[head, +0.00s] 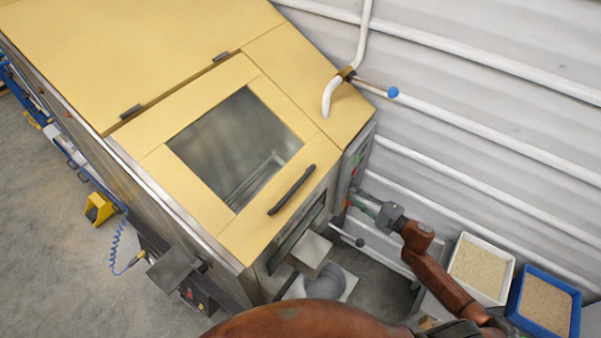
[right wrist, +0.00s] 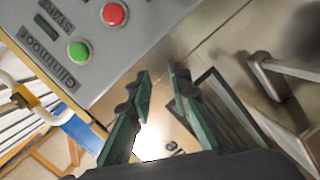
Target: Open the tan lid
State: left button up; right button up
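The tan lid (head: 190,193) lies closed on the sloped top of the hopper. It has a dark glass window (head: 235,145) and a black bar handle (head: 291,190) near its lower right edge. Two dark hinges sit along its upper left edge. My right gripper (head: 362,202) is to the right of the lid and handle, beside the hopper's control panel, apart from the handle. In the right wrist view its two green fingers (right wrist: 161,76) are spread with nothing between them. My left gripper is not in view.
The right wrist view shows the panel with a red button (right wrist: 114,14) and a green button (right wrist: 78,52). A white tray (head: 506,283) and blue tray (head: 574,318) stand at lower right.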

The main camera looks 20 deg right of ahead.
jog(key=s+a+r+n+g+y+p, duration=0.1)
jog(key=s+a+r+n+y, duration=0.15)
jog(key=a+r, duration=0.4)
jog(key=s+a+r+n+g+y+p, duration=0.1)
jog(key=a+r+n+y+p, duration=0.2)
jog(key=r, duration=0.6)
jog(key=n+g+y, duration=0.2)
jog(key=n+g, duration=0.2)
jog(key=n, duration=0.2)
send_near(299, 181)
jog(key=x, duration=0.4)
jog(key=p+x, duration=0.1)
jog(key=x, duration=0.1)
jog(key=p+x, duration=0.1)
jog(key=x, duration=0.1)
jog(key=shift+w+a+f, duration=0.2)
jog(key=shift+a+f, duration=0.05)
jog(key=shift+a, duration=0.05)
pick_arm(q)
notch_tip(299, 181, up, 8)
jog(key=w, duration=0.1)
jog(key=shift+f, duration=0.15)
pick_arm(e)
jog(key=shift+w+a+f+h, duration=0.15)
jog(key=shift+w+a+h, duration=0.15)
jog(key=shift+a, duration=0.2)
jog(key=shift+c, duration=0.4)
grip_shut()
